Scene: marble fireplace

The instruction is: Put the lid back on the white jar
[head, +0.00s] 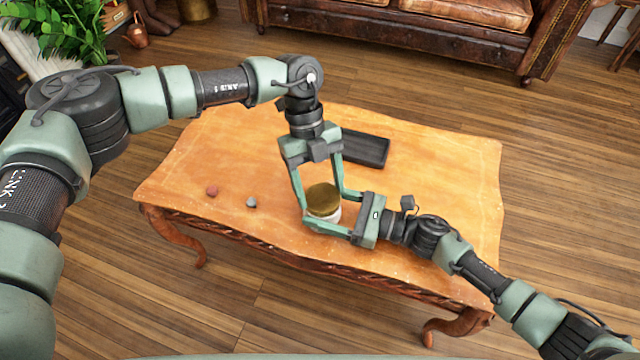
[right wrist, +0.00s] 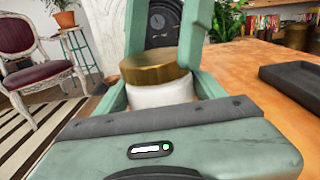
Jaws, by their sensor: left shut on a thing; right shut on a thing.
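The white jar (head: 333,218) stands near the front edge of the wooden table, mostly hidden by fingers and lid. It also shows in the right wrist view (right wrist: 160,94). The round gold-brown lid (head: 323,197) is on top of the jar's mouth, and in the right wrist view the lid (right wrist: 155,68) shows no clear gap above the white body. My left gripper (head: 322,200) reaches down from above, shut on the lid with a finger on each side. My right gripper (head: 325,209) comes in from the right, shut around the jar's body.
The table (head: 430,170) has a dark rectangular tray (head: 365,149) behind the jar. A small reddish piece (head: 212,191) and a small grey piece (head: 251,202) lie to the left. The table's right side is clear. A leather sofa (head: 400,35) stands beyond.

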